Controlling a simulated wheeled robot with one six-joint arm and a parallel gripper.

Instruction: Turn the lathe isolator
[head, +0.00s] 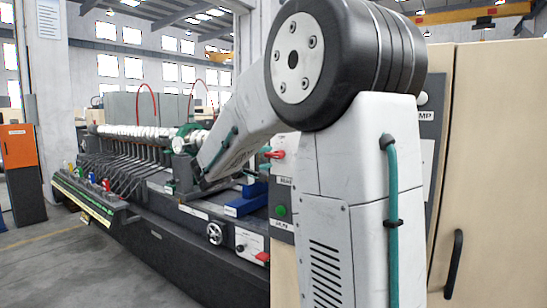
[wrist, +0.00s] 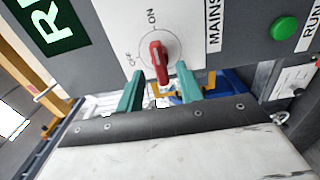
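The isolator is a red rotary handle (wrist: 159,60) on a white plate marked ON and OFF, beside a MAINS label. Its upper end in the wrist view points roughly towards ON. The red handle also shows in the head view (head: 275,153), beside my arm. My gripper (wrist: 160,72) is open, with one teal finger on each side of the handle and visible gaps to it. How deep the fingertips reach beside the handle I cannot tell. In the head view I cannot make out my gripper's fingers clearly.
A green RUN button (wrist: 285,29) is on the same panel, also visible in the head view (head: 281,210). The long machine bed (head: 170,215) with a handwheel (head: 215,233) stands left of my arm. A beige cabinet (head: 495,180) stands at right. Floor at lower left is clear.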

